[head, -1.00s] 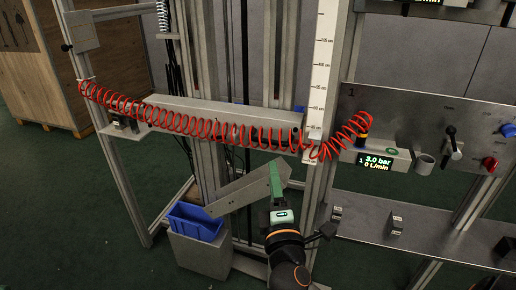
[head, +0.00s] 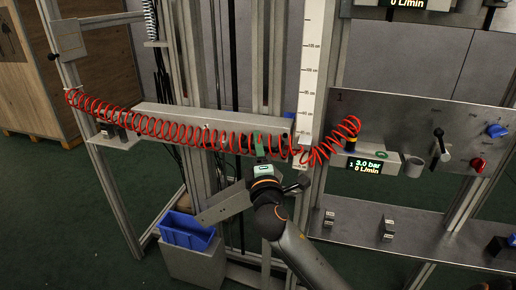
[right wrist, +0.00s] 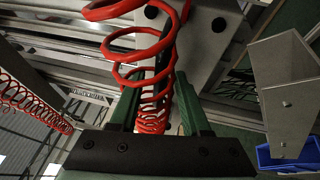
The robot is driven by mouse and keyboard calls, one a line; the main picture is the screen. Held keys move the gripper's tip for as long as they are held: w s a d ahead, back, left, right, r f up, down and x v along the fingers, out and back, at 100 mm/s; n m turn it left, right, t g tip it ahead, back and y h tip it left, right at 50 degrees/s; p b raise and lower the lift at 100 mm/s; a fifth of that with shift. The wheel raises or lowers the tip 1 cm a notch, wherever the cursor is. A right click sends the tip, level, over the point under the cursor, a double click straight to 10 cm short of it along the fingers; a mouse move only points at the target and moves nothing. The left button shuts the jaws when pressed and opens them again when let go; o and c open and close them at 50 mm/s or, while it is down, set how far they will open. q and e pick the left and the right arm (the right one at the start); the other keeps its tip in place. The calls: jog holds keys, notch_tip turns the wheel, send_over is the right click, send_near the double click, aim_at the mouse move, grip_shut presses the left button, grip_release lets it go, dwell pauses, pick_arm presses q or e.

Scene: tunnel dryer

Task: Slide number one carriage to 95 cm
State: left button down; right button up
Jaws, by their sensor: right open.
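The number one carriage appears to be the long grey horizontal beam (head: 200,119) on the upright rails. Its right end is beside the lower part of a white centimetre scale (head: 314,70); the exact reading is too small to tell. A red coiled hose (head: 180,129) hangs across the front of the beam. My right gripper (head: 258,138), with green fingers, is in front of the beam's right half, at the hose. In the right wrist view its fingers (right wrist: 160,100) are open, with coils of the red hose (right wrist: 150,75) between them. My left gripper is not in view.
Right of the scale is a grey panel (head: 415,120) marked 1, with a lever (head: 438,142), blue and red knobs, and a 3.0 bar display (head: 366,165). A blue bin (head: 186,230) sits lower left. A wooden crate (head: 35,85) stands at the far left.

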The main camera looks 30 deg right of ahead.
jog(key=shift+c, duration=0.3)
grip_shut()
dwell(1.1)
